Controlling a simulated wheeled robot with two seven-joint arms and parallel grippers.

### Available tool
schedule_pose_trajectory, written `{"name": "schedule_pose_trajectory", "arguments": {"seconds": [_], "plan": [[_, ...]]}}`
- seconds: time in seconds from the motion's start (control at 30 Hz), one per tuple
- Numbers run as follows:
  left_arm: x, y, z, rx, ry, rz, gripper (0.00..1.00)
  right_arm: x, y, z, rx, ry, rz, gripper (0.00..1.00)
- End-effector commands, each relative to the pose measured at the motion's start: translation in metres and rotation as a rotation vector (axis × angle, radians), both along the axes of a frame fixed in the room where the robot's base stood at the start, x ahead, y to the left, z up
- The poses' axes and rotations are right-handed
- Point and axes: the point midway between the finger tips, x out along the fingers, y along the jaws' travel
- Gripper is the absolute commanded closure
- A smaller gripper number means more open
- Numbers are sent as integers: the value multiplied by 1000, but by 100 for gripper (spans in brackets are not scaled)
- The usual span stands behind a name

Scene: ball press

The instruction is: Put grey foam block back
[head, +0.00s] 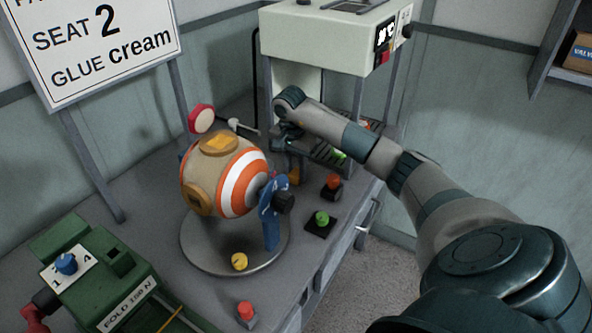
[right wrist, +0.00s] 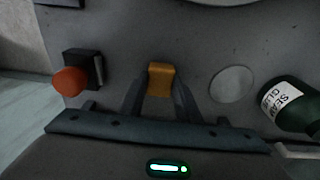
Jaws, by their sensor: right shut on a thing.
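My right gripper (head: 291,155) reaches down at the back right of the bench, in front of the pale press. In the right wrist view its fingers (right wrist: 160,88) are shut on a small orange-yellow block (right wrist: 160,78), which also shows below the gripper in the head view (head: 294,174). The block is just above or touching the bench; I cannot tell which. I cannot make out a grey foam block in either view. My left gripper is not in view.
A striped ball (head: 226,180) sits in a blue-clamped stand on a round plate (head: 205,256). A red-orange knob (head: 333,182) and a green button (head: 321,218) stand near the right edge. A seam glue bottle (right wrist: 290,104) and a pale disc (right wrist: 232,84) lie near the gripper.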

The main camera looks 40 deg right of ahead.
Motion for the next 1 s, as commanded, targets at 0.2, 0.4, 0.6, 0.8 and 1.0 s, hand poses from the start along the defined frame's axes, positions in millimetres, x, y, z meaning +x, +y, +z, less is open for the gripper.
{"name": "schedule_pose_trajectory", "arguments": {"seconds": [0.2,0.4,0.6,0.8,1.0], "plan": [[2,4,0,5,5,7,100,0,0,0,0,0,0,51],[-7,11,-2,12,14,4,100,0,0,0,0,0,-1,51],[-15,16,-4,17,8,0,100,0,0,6,0,-2,-1,51],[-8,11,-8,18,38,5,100,0,2,31,-1,-4,-1,51],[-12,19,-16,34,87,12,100,-1,6,66,-2,-5,-1,51]]}}
